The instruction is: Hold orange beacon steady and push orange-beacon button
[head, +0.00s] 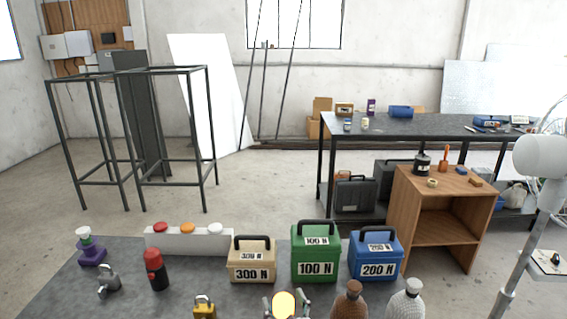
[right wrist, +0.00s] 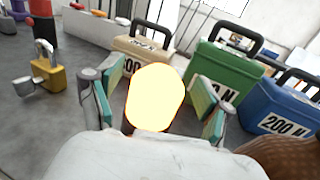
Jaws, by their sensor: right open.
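The orange beacon (head: 284,304) glows bright yellow-orange at the bottom edge of the head view. In the right wrist view the beacon (right wrist: 155,95) stands between the fingers of my right gripper (right wrist: 157,104). Its base is hidden. The right gripper (head: 285,301) is open, with its green-padded fingers on either side of the beacon. Small gaps seem to show beside it. A long white block (head: 189,242) carries a red button (head: 160,227), an orange button (head: 188,228) and a white button (head: 215,228). My left gripper is not in view.
Behind the beacon stand a beige 300 N weight (head: 251,261), a green 100 N weight (head: 316,257) and a blue 200 N weight (head: 376,258). A yellow padlock (head: 204,310), a red-capped black bottle (head: 156,270) and two round-topped bottles flank it. The grey table (head: 125,255) has bare space at left.

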